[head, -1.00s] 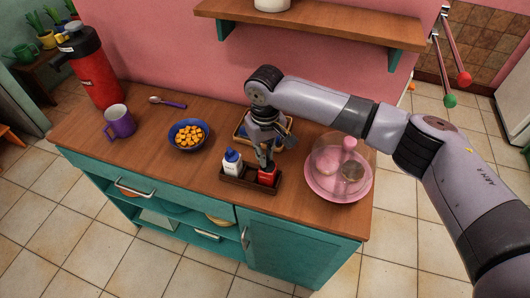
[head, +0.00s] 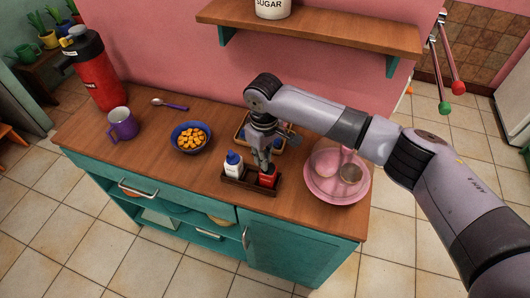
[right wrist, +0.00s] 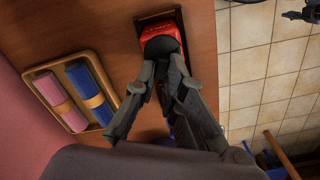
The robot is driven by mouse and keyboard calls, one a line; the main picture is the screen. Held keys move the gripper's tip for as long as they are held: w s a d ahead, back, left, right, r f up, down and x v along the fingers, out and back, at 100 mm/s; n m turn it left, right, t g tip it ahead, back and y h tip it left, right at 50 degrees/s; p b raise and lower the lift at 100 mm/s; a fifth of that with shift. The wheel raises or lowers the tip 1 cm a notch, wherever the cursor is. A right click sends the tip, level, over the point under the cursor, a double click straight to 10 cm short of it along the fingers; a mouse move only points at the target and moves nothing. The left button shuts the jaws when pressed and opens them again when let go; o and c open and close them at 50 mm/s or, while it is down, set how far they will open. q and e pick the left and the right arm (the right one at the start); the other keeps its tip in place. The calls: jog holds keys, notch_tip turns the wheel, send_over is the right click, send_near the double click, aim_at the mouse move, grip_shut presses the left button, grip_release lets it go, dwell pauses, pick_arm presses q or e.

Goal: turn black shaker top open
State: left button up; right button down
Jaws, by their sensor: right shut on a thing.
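The red shaker (head: 267,181) stands upright at the right end of a dark wooden caddy (head: 240,188) on the counter. In the right wrist view its red body (right wrist: 154,29) shows with its black top (right wrist: 161,45) facing my gripper. My right gripper (head: 264,167) comes down from above and is shut on the black top, its two fingers (right wrist: 162,70) at either side. The fingers hide the top in the head view. A white shaker with a blue top (head: 233,164) stands at the caddy's left end. My left gripper is not in view.
A tray with rolled cloths (right wrist: 72,95) lies close behind the caddy. A pink plate with a dome (head: 338,190) stands to the right, partly under my arm. A blue bowl (head: 190,150), purple mug (head: 122,124) and red flask (head: 95,75) stand left. A shelf (head: 320,33) hangs above.

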jog(key=n, duration=0.1)
jog(key=n+p, duration=0.1)
jog(key=n, duration=0.1)
jog(key=shift+s+a+r+n+p, duration=0.1)
jog(key=shift+s+a+n+p, duration=0.15)
jog(key=shift+n+p, duration=0.15)
jog(key=n, duration=0.1)
jog(key=n+p, duration=0.1)
jog(key=n, duration=0.1)
jog(key=shift+s+n, duration=0.2)
jog(key=shift+n, duration=0.1)
jog(key=shift+s+n+p, duration=0.2)
jog(key=shift+n+p, duration=0.3)
jog(key=shift+n, duration=1.1)
jog(key=shift+s+n+p, duration=0.15)
jog(key=shift+n+p, duration=0.05)
jog(key=shift+n, duration=0.85)
jog(key=shift+s+n+p, duration=0.1)
jog(key=shift+n+p, duration=0.05)
jog(key=shift+n, duration=0.9)
dwell(3.0)
